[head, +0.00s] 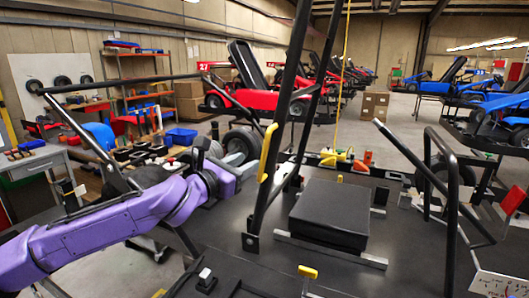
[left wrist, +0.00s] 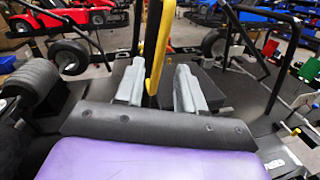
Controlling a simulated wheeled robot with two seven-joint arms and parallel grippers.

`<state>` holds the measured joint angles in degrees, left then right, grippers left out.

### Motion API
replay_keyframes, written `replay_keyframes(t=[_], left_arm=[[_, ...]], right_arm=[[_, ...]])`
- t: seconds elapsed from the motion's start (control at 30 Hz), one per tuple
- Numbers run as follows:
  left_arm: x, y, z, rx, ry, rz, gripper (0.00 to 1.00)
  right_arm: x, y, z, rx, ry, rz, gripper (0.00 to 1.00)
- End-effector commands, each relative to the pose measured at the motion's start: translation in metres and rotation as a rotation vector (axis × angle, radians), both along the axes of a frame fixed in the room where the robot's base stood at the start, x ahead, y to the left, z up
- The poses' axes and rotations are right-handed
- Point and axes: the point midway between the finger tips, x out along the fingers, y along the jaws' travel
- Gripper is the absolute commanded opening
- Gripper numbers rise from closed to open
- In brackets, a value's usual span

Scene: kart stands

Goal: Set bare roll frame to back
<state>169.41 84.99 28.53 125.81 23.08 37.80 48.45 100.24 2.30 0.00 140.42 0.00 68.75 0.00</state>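The bare roll frame (head: 279,105) is a black tube frame standing up from the dark kart deck, leaning slightly, its top out of the head view. A yellow grip (head: 268,153) is on its near left bar, and the grip also shows in the left wrist view (left wrist: 158,48). My left gripper (head: 243,152), on the purple arm, is just left of this grip. In the left wrist view its two grey fingers (left wrist: 160,88) are spread apart, with the yellow grip and black bar appearing between them. I cannot tell whether they touch. My right gripper is not in view.
A black box seat (head: 330,214) sits on the deck (head: 400,240) right of the frame. Black tube bars (head: 448,190) rise at the right. A small yellow lever (head: 307,272) is at the front. Shelves and a workbench stand left; red and blue karts stand behind.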

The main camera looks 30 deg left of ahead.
Motion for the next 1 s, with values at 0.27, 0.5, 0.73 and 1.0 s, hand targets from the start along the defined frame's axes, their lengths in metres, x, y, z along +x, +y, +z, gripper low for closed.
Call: replay_keyframes(t=[0.27, 0.5, 0.73, 1.0], left_arm=[[0.054, -0.007, -0.003, 0.011, 0.007, 0.002, 0.38], [0.08, -0.01, -0.001, 0.006, 0.004, 0.003, 0.38], [0.083, -0.01, -0.001, 0.003, 0.002, 0.003, 0.38], [0.082, -0.01, -0.001, 0.003, 0.002, 0.003, 0.0]], right_arm=[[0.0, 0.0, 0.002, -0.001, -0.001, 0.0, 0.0], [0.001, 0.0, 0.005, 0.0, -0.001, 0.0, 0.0], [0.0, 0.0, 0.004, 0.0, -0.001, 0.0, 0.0], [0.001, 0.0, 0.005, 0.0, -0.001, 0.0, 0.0]])
